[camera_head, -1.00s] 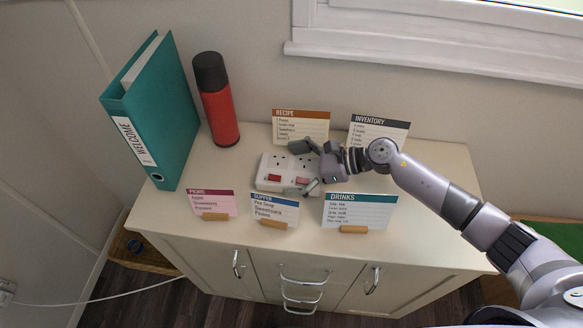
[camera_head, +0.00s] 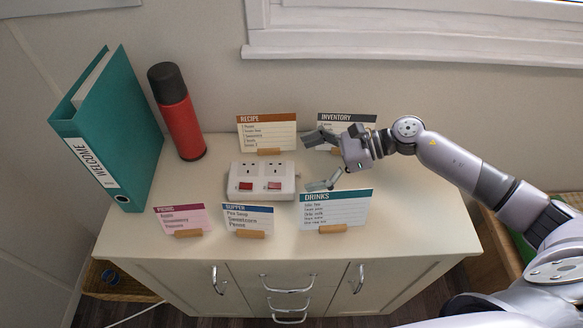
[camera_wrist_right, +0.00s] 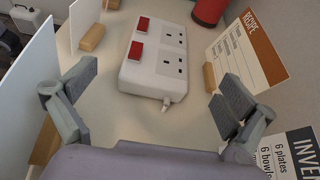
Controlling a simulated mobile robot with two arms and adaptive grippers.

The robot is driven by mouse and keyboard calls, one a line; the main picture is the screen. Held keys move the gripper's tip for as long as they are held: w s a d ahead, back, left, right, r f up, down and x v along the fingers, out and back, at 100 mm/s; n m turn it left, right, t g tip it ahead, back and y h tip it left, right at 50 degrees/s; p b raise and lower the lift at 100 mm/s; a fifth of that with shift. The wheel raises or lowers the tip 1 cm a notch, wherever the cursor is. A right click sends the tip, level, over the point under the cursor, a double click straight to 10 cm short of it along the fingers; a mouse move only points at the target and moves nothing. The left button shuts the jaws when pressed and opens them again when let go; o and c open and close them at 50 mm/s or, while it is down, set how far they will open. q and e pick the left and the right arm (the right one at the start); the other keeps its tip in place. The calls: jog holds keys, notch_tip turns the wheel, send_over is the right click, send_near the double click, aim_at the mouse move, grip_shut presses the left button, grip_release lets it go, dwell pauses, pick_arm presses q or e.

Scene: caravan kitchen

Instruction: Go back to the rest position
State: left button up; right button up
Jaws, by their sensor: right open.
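My right gripper (camera_head: 322,162) is open and empty above the cabinet top, just right of the white double socket block (camera_head: 262,190). In the right wrist view its two fingers (camera_wrist_right: 150,108) are spread wide, and the socket block (camera_wrist_right: 150,78) with two red switches lies beyond them, apart from them. In the head view one finger is in front of the inventory card (camera_head: 345,121) and the other is close to the top of the drinks card (camera_head: 336,209). I cannot tell whether it touches that card. My left gripper is not in view.
A recipe card (camera_head: 267,133) stands behind the block; picnic (camera_head: 182,219) and supper (camera_head: 249,219) cards stand in front. A red flask (camera_head: 180,116) and a teal binder (camera_head: 118,140) stand at left. The cabinet top (camera_head: 425,215) is clear at right.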

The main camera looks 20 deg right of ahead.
jog(key=shift+s+d+r, duration=0.1)
jog(key=shift+d, duration=0.1)
jog(key=shift+r, duration=0.1)
